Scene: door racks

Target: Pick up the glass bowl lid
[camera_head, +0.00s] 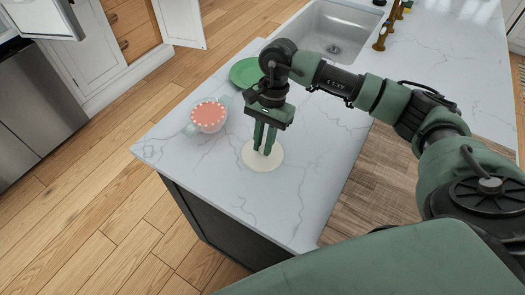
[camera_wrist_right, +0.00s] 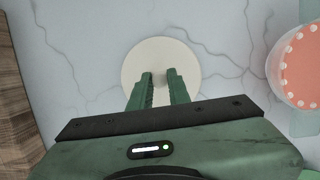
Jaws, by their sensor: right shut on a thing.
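The glass bowl lid is a round cream disc (camera_head: 262,163) near the corner of the white marble counter. It also shows in the right wrist view (camera_wrist_right: 160,52). My right gripper (camera_head: 263,151) points straight down over the disc's middle. Its green fingers (camera_wrist_right: 160,80) are shut on a small part at the disc's centre, probably its knob, which the fingers mostly hide. I cannot tell whether the disc still touches the counter. A bowl with a coral top and pale handles (camera_head: 208,114) stands to the left. My left gripper is not in view.
A green plate (camera_head: 247,72) lies behind my right gripper. A sink (camera_head: 335,32) and brass tap (camera_head: 385,32) are farther back. A wooden board (camera_head: 372,182) lies to the right. The counter (camera_head: 190,162) is clear toward its front left corner.

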